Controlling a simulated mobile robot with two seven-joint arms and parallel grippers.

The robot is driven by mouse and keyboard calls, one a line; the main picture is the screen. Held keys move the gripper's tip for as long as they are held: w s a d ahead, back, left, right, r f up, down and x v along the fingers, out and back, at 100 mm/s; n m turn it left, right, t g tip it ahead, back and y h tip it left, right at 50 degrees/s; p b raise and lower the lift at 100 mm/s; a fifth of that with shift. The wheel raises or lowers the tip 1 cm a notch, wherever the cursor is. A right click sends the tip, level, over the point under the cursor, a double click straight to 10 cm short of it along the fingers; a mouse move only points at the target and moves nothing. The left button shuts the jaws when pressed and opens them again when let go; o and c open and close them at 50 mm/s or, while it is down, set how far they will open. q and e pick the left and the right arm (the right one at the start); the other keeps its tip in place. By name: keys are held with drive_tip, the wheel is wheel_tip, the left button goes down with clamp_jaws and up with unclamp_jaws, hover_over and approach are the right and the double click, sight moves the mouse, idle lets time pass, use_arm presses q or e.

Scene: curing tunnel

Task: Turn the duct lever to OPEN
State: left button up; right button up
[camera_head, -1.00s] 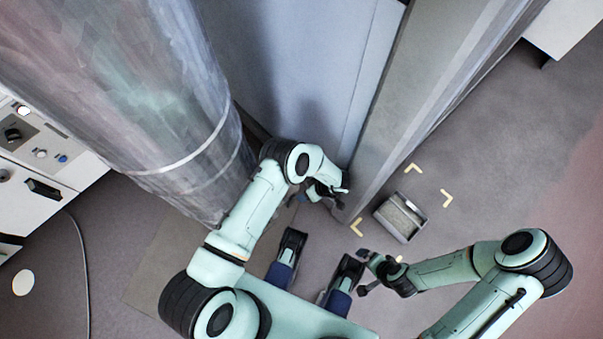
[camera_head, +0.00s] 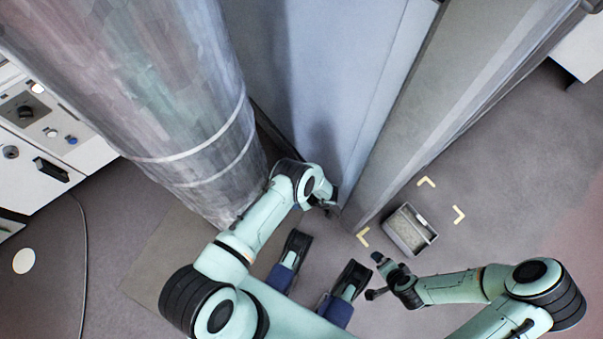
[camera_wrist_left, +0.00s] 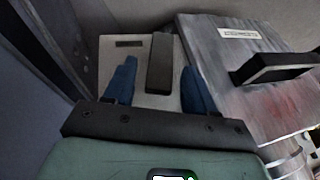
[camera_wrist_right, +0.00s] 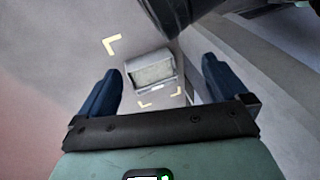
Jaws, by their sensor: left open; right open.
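The large streaked metal duct (camera_head: 190,110) rises at the left of the head view, and no lever is visible on it there. My left gripper (camera_head: 328,205) is beside the duct's lower right side. In the left wrist view, my left gripper (camera_wrist_left: 155,88) is open. A dark upright bar-shaped handle (camera_wrist_left: 159,63) on a pale plate (camera_wrist_left: 137,72) appears between its fingers; I cannot tell whether they touch. To the right, a black handle (camera_wrist_left: 272,68) sits on streaked metal below an unreadable label (camera_wrist_left: 238,33). I cannot tell which handle is the duct lever. My right gripper (camera_wrist_right: 163,90) is open and empty.
A grey bin (camera_head: 410,230) stands on the floor among yellow corner marks (camera_head: 458,215). A tall grey post or wall (camera_head: 430,110) and a bluish panel (camera_head: 340,80) are behind my left gripper. A control cabinet (camera_head: 40,140) stands at far left. Floor at right is clear.

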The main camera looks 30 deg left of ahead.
use_arm(q)
clamp_jaws()
drive_tip(key=t+p, duration=0.1)
drive_tip(key=s+a+t+h+p, duration=0.1)
drive_tip(key=t+p, duration=0.1)
drive_tip(key=shift+s+n, duration=0.3)
drive_tip(key=shift+n, duration=0.1)
use_arm(e)
drive_tip(key=s+a+r+g, duration=0.1)
drive_tip(key=s+a+r, duration=0.2)
drive_tip(key=s, duration=0.3)
drive_tip(key=shift+s+a+r+y, duration=0.15)
drive_tip(key=shift+s+r+y, duration=0.05)
drive_tip(key=shift+s+y, duration=0.2)
drive_tip(key=shift+w, duration=0.1)
use_arm(q)
unclamp_jaws()
drive_tip(key=shift+d, duration=0.1)
